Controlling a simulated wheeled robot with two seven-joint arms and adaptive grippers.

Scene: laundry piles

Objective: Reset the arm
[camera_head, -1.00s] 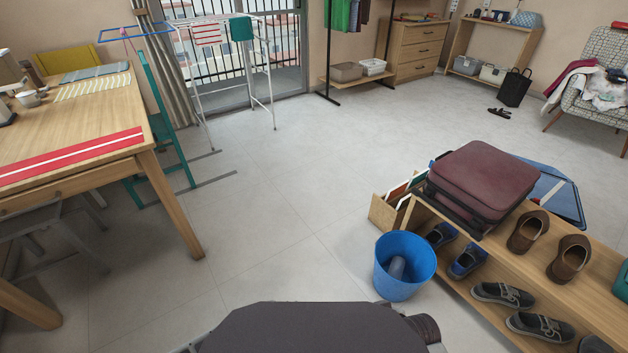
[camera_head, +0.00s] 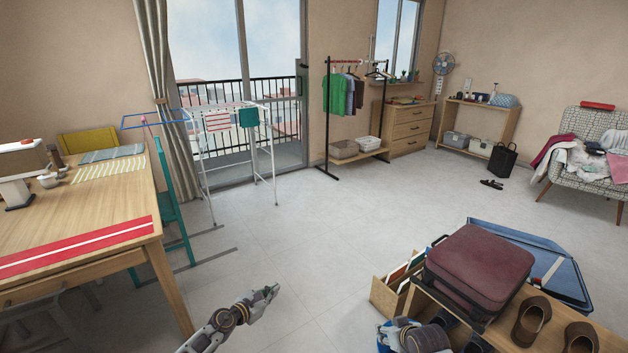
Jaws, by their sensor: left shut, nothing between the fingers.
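My left arm comes in from the bottom, left of centre. Its gripper (camera_head: 268,293) is shut and empty above the bare floor, pointing up and to the right.
A wooden table (camera_head: 115,221) stands at left. At lower right, a maroon suitcase (camera_head: 480,263) lies on the shoe bench (camera_head: 428,306), beside brown shoes (camera_head: 532,318). The middle floor is clear.

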